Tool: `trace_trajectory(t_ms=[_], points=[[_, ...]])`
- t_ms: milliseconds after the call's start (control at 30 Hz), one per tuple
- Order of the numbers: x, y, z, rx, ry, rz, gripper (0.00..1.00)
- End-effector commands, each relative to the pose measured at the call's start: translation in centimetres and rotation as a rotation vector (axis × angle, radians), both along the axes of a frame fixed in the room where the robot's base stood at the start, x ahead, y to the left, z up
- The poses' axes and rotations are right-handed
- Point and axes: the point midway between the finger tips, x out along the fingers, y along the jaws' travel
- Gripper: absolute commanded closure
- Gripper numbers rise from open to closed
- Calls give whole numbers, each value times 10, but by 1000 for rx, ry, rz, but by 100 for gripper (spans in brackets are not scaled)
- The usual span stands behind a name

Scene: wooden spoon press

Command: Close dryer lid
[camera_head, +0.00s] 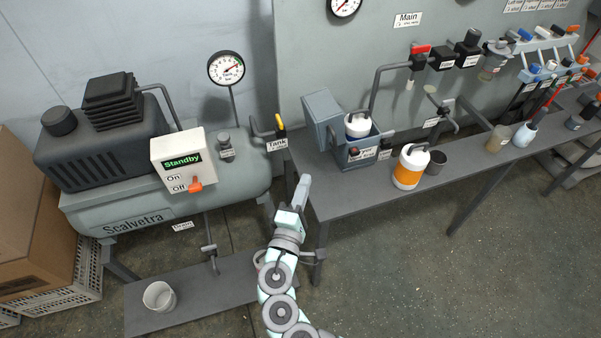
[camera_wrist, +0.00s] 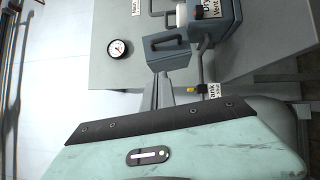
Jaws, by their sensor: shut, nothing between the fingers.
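The dryer (camera_head: 352,152) is a grey-blue box on the near left end of the long bench, with a white-and-blue canister (camera_head: 358,126) inside it. Its lid (camera_head: 321,112) stands open, swung up on the left side. My gripper (camera_head: 304,182) is shut and empty, below and left of the dryer, in front of the bench's left end. In the wrist view the lid (camera_wrist: 165,45) is just beyond my fingertips (camera_wrist: 163,76), and the dryer body (camera_wrist: 213,27) is to its right. I cannot tell whether the fingers touch the lid.
A white-and-orange canister (camera_head: 409,167) and a dark cup (camera_head: 436,162) stand on the bench (camera_head: 385,196) right of the dryer. The tank (camera_head: 245,170) with its yellow-handled valve (camera_head: 281,123) is on the left. A pipe (camera_head: 376,88) rises behind the dryer.

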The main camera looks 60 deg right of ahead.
Motion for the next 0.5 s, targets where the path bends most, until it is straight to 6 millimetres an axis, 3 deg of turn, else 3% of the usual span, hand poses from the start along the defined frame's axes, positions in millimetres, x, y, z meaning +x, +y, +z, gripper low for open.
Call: trace_trajectory(t_ms=[500], points=[[22,-93,10,0,-2,-3,100]])
